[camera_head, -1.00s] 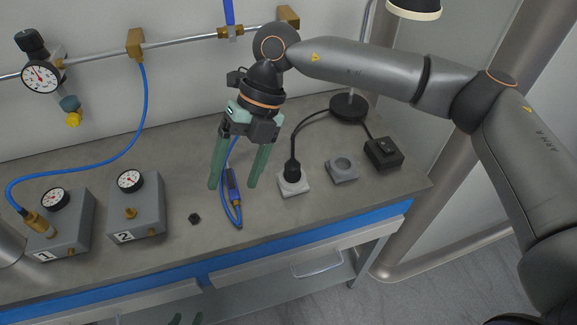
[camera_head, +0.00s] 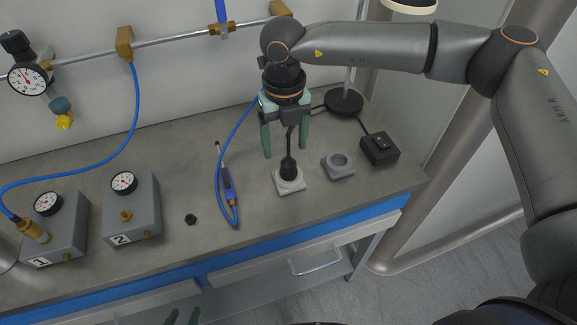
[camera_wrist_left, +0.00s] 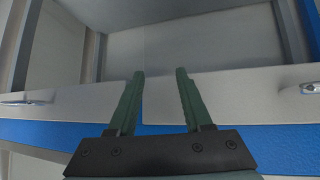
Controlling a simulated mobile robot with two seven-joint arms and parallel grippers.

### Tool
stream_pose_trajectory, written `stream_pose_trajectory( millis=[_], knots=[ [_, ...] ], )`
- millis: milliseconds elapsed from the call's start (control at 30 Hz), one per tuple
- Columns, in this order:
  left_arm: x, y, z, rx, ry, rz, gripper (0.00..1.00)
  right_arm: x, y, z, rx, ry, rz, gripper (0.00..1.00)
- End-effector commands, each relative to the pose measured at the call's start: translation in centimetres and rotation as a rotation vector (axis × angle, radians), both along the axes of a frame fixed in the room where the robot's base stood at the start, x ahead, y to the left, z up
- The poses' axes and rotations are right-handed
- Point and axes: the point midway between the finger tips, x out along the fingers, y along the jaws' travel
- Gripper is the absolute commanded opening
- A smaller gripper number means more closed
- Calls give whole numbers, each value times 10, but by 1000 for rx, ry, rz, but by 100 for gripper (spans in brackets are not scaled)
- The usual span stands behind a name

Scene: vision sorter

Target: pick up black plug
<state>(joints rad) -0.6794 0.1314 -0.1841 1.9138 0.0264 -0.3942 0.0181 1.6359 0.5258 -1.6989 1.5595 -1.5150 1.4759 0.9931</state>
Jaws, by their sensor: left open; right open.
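The black plug (camera_head: 289,170) stands upright in a light grey square socket (camera_head: 290,185) on the bench. Its black cable rises from its top, passing between my right gripper's fingers in the picture. My right gripper (camera_head: 285,148) is open and points down, just above and behind the plug, with its green fingers to either side of the cable. I see no contact with the plug.
A grey ring-shaped holder (camera_head: 339,165) and a black box (camera_head: 379,149) stand right of the socket. A lamp base (camera_head: 343,102) is behind. A blue hose tool (camera_head: 228,188) and a small black nut (camera_head: 190,219) lie left. Gauge boxes (camera_head: 131,208) stand further left.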

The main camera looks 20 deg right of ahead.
Motion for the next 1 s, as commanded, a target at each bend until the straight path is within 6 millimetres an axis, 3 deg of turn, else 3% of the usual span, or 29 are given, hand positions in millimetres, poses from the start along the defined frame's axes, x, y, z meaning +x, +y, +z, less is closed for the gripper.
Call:
stream_pose_trajectory(
  millis=[300, 567, 1000],
  knots=[
    [0, 0, 11, 0, 0, 0, 50, -4, -7, -42, 0, 4, -1, 77],
    [0, 0, 11, 0, 0, 0, 50, -4, -6, -47, 1, 2, -1, 77],
    [0, 0, 11, 0, 0, 0, 50, -4, -6, -46, 1, 2, -1, 29]
  ],
)
